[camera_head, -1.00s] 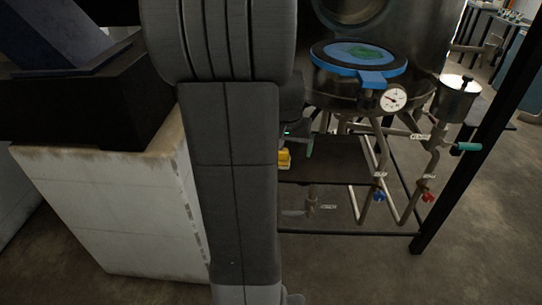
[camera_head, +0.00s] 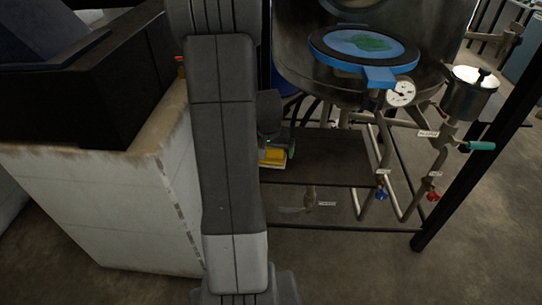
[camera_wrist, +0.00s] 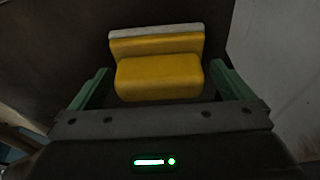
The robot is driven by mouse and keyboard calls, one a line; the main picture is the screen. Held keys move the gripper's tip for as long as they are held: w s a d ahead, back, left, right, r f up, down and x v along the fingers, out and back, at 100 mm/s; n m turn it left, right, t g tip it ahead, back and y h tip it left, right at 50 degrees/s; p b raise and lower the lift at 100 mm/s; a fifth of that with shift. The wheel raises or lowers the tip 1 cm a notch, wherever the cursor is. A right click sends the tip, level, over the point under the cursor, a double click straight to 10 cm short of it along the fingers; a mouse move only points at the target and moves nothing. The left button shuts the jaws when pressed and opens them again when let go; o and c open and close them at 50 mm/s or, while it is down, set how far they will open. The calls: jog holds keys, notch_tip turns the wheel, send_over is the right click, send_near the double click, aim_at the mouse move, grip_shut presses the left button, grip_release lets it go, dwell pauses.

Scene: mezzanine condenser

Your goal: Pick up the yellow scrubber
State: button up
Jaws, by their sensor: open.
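The yellow scrubber (camera_wrist: 158,78) has a yellow block body with a pale layer along its far edge in the wrist view. In the head view the scrubber (camera_head: 272,156) rests on the dark shelf (camera_head: 330,160) under the steel vessel, near the shelf's left end. My gripper (camera_wrist: 167,85) is open, with one green finger on each side of the scrubber. Gaps show between the fingers and the scrubber's sides. In the head view my gripper (camera_head: 275,142) is at the scrubber, and my arm hides part of the shelf's left end.
The steel vessel (camera_head: 290,62) with a blue-rimmed lid (camera_head: 362,50) overhangs the shelf. Pipes with a blue valve (camera_head: 382,194) and a red valve (camera_head: 433,196) stand to the right. A pale block wall (camera_head: 100,205) is at the left. The shelf right of the scrubber is clear.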

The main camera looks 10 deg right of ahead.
jog(key=shift+w+f, duration=0.1)
jog(key=shift+f, duration=0.2)
jog(key=shift+c, duration=0.2)
jog(key=c, duration=0.8)
notch_tip(320, 180, up, 10)
jog(key=shift+r, duration=0.1)
